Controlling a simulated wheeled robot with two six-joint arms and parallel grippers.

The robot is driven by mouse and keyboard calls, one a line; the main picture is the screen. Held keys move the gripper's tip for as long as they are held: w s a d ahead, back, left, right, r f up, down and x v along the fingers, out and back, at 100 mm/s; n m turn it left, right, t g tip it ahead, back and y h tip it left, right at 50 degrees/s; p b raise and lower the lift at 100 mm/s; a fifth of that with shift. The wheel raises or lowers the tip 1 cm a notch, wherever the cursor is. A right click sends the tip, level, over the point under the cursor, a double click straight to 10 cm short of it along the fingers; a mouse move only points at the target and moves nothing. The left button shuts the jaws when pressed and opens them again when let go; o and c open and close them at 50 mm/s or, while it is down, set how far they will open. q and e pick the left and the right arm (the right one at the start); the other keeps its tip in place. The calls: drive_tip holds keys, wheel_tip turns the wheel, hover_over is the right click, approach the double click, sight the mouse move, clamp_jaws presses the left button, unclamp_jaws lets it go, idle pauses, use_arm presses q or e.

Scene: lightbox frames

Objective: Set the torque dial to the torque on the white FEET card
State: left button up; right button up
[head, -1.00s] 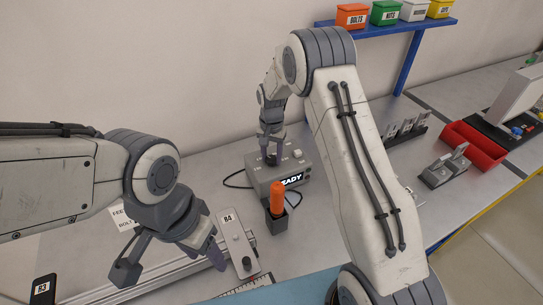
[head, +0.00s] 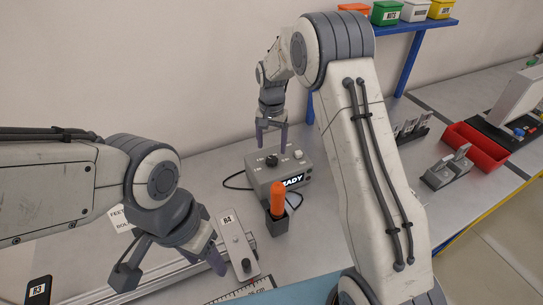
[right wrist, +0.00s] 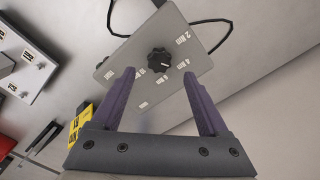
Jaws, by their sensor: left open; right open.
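The grey torque box stands on the bench in the head view (head: 262,178), with a lit display reading "ADY" in its visible part (head: 291,181). Its black dial (head: 271,160) is on top with small white labels around it; the dial also shows in the right wrist view (right wrist: 159,61). My right gripper (head: 271,140) is open above the box, apart from the dial, and shows open in the wrist view (right wrist: 165,90). The white FEET card (head: 122,220) is partly hidden by my left arm; its torque is unreadable. My left gripper (head: 172,272) is open and empty over the bench rail.
An orange-handled driver (head: 278,198) stands in a dark holder before the box. A red tray (head: 476,147) and metal pieces are at the right. Colored bins (head: 386,13) sit on a blue shelf.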

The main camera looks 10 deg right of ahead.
sight(271, 159)
wheel_tip(271, 159, up, 5)
drive_tip(key=shift+f+b, duration=0.1)
drive_tip(key=shift+b, duration=0.25)
